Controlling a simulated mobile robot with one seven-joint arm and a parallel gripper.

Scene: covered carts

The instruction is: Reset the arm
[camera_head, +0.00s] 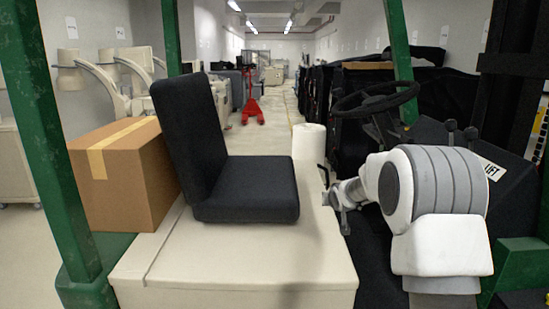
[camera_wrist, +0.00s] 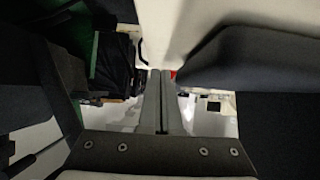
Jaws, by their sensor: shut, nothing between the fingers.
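My arm rises at the right of the head view, its white and grey links bent toward the left. My gripper (camera_head: 344,208) is at its end, just right of the black seat (camera_head: 247,188) and apart from it in the picture. In the wrist view my gripper (camera_wrist: 163,75) shows its two grey fingers lying side by side and shut. I see nothing between them. Part of the arm's base is cut off by the lower edge of the head view.
A cardboard box (camera_head: 128,175) stands left of the seat. A white roll (camera_head: 309,143) stands behind it. A black steering wheel (camera_head: 375,99) is close behind my arm. Green posts (camera_head: 42,120) frame the vehicle. Beyond are a red pallet jack (camera_head: 251,105) and an open aisle.

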